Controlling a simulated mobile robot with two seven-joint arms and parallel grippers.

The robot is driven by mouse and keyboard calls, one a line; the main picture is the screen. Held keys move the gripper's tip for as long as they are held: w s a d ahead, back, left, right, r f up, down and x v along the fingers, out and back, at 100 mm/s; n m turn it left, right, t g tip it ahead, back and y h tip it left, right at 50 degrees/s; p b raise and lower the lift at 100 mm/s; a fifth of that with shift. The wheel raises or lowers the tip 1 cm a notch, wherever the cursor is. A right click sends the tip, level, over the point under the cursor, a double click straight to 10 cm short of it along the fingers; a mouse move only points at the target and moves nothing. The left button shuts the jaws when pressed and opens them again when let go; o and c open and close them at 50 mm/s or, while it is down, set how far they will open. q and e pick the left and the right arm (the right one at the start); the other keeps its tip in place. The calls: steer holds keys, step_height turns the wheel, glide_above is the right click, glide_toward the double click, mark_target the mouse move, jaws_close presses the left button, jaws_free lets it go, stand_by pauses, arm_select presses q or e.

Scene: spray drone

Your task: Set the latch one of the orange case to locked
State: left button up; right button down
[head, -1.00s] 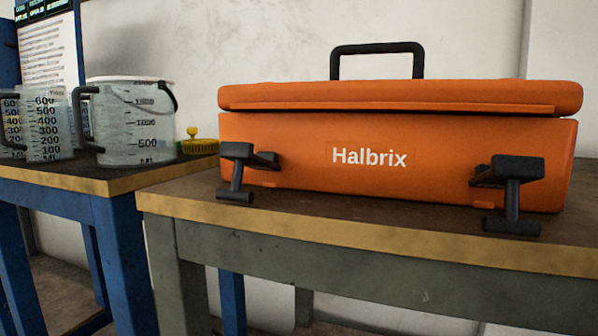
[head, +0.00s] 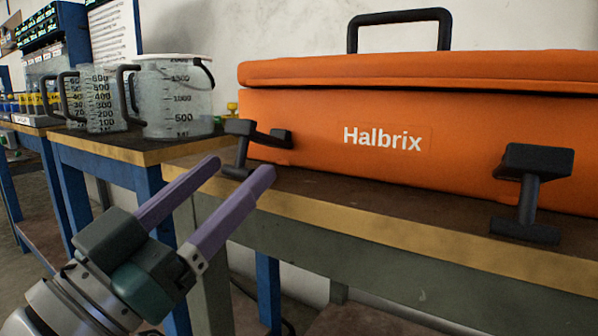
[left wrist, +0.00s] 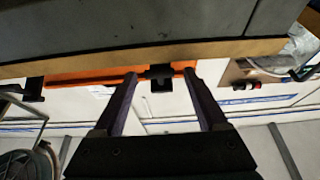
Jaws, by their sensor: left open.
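The orange case (head: 300,115) stands closed on a table, its lid down and its front marked "Halbrix". Two black latches, a left one (head: 262,136) and a right one (head: 527,205), hang from its front, their T-shaped ends jutting down and outward. The pictures do not mark which is latch one. My left gripper (head: 242,167) is open and empty, its purple fingertips just in front of the left latch. In the left wrist view, a black latch (left wrist: 160,82) shows between the fingertips, apart from both. My right gripper is not in view.
The table's yellowish front edge (head: 400,235) lies close below the latches. A large clear measuring jug (head: 175,100) and a smaller one (head: 95,100) stand on the blue-legged bench at left. The case's black handle (head: 398,17) stands upright.

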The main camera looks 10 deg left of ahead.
arm_select(q)
steer(key=shift+x, duration=1.15)
jaws_close()
stand_by(0.6)
